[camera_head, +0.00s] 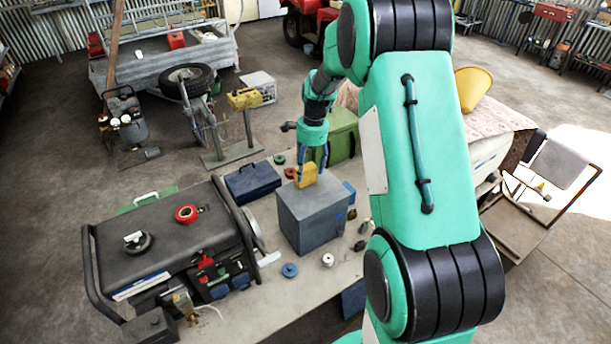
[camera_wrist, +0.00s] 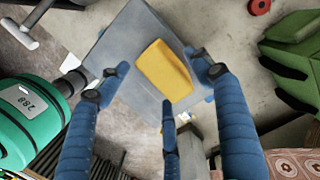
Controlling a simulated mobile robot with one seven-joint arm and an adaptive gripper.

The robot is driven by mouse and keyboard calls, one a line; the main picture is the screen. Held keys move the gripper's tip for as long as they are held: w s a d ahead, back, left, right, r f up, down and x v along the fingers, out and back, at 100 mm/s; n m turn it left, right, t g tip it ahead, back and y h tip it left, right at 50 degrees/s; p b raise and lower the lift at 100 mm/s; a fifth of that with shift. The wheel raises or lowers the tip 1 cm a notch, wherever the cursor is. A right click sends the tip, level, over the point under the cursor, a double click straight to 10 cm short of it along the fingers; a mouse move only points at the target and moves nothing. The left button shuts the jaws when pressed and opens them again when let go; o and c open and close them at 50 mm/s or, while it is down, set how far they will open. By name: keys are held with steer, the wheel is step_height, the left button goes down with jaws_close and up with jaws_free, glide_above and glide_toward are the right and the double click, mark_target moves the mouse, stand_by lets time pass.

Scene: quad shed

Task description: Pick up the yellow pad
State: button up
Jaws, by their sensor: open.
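The yellow pad (camera_head: 306,175) rests on top of a grey box (camera_head: 312,214) on the bench. In the wrist view the yellow pad (camera_wrist: 164,70) lies flat on the grey top face (camera_wrist: 128,42). My gripper (camera_head: 311,163) is right at the pad from above, its blue fingers partly hidden by the arm in the head view. In the wrist view my gripper (camera_wrist: 155,85) is open, with its blue fingers spread to both sides of the pad and one below it. I cannot tell whether any finger touches the pad.
A black generator (camera_head: 180,250) stands left on the bench (camera_head: 290,315). A dark blue case (camera_head: 252,182) and a green box (camera_head: 343,137) flank the grey box's far side. A blue disc (camera_head: 289,270) and a white spool (camera_head: 328,260) lie in front. Small dark items lie to its right.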

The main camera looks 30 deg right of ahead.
steer(key=shift+f, duration=0.5)
steer(key=c, duration=0.9)
